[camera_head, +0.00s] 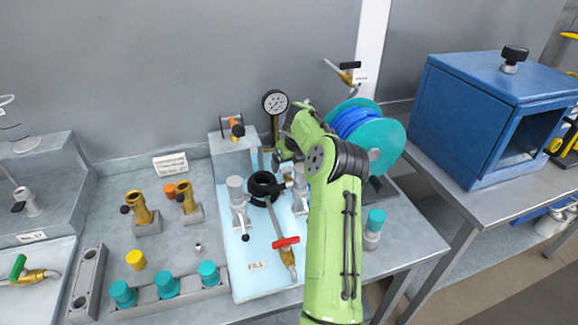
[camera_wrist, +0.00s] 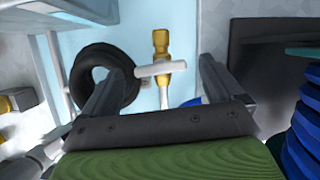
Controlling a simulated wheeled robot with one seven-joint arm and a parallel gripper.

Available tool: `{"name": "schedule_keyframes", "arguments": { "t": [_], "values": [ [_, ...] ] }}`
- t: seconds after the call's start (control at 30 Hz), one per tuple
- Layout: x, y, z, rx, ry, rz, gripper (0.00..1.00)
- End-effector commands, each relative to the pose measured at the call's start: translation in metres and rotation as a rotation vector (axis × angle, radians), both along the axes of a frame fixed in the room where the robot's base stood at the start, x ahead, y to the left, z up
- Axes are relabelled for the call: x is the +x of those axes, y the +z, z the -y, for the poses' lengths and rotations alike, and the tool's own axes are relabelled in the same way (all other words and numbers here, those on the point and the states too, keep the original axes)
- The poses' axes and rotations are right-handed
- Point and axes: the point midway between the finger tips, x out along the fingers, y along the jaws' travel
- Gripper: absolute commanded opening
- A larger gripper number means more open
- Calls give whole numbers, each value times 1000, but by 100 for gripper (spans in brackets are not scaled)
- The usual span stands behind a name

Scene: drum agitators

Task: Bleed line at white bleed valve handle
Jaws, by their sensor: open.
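The white bleed valve handle (camera_wrist: 148,71) shows in the wrist view as a short white crossbar on a brass valve body (camera_wrist: 160,42). It lies in front of a light blue panel. My gripper (camera_wrist: 161,76) is open, with one finger left of the handle and the other right of it. The handle appears between the fingers, and I see no contact; the depth gap is hard to judge. In the head view my green arm reaches over the bench, and I cannot make out the white handle there.
A black ring (camera_wrist: 84,78) sits close by my left finger in the wrist view. A blue hose reel (camera_head: 388,145) stands right of my arm. A pressure gauge (camera_head: 275,102) rises behind. A red-handled valve (camera_head: 286,243) lies near the FILL label. A blue cabinet (camera_head: 470,120) stands at right.

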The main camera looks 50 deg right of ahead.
Motion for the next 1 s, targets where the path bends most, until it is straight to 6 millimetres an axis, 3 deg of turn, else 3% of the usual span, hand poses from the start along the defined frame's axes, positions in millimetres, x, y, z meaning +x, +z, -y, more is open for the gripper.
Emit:
{"name": "schedule_keyframes", "arguments": {
  "t": [0.1,0.37,0.73,1.0],
  "values": [
    [4,-10,1,1,1,0,94],
    [5,-11,1,-1,2,1,94],
    [5,-11,1,-1,2,1,38],
    [5,-12,1,-2,-132,1,38]
  ]
}}
